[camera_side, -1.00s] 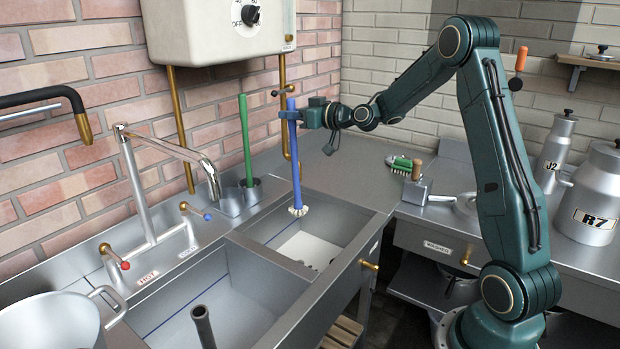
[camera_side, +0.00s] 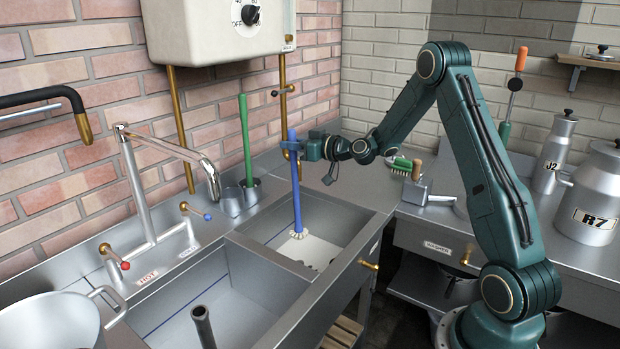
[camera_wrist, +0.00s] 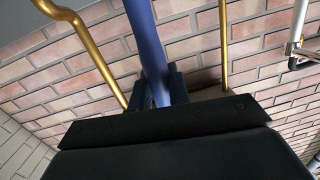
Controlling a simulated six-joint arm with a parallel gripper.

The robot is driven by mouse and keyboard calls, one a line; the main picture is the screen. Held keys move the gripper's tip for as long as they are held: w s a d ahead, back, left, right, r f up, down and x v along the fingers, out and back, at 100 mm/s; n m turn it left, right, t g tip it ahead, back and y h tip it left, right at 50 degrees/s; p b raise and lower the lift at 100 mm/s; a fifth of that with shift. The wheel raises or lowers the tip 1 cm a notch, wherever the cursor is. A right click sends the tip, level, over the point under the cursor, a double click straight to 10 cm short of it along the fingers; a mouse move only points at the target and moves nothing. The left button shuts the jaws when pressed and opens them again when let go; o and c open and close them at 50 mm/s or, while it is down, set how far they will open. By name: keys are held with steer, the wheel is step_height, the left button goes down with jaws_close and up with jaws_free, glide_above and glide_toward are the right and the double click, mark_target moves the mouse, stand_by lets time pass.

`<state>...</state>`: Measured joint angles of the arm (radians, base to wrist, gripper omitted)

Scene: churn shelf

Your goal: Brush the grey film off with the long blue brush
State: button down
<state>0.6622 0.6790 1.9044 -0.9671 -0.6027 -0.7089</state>
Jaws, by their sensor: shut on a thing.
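The long blue brush (camera_side: 297,203) is upright in the side view, its white bristle head (camera_side: 298,234) down inside the far, smaller sink basin (camera_side: 337,227). My gripper (camera_side: 298,150) is shut on the upper part of its handle. In the wrist view the blue handle (camera_wrist: 145,38) runs up between the dark fingers (camera_wrist: 165,85). The head is low over a pale patch (camera_side: 318,250) on the basin floor; I cannot tell whether it touches. Grey film cannot be made out clearly at this size.
A green-handled brush (camera_side: 246,150) stands in a metal cup behind the basins. The chrome tap (camera_side: 175,150) arches over the near basin (camera_side: 210,290), where a dark standpipe (camera_side: 204,327) rises. A green scrubbing brush (camera_side: 401,163) and milk cans (camera_side: 597,195) are on the right counter.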

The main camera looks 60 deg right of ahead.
mark_target(294, 186)
steer(key=shift+f, duration=6.5)
steer(key=shift+s+a+r, duration=0.1)
steer(key=shift+s+a, duration=0.9)
steer(key=shift+a, duration=0.15)
steer(key=shift+s+a, duration=0.95)
steer(key=shift+a, duration=0.2)
steer(key=shift+d, duration=0.1)
steer(key=shift+s+d, duration=0.9)
steer(key=shift+d, duration=0.35)
steer(key=shift+d+f, duration=0.15)
steer(key=shift+d, duration=0.95)
steer(key=shift+d+f, duration=0.1)
steer(key=shift+d, duration=1.1)
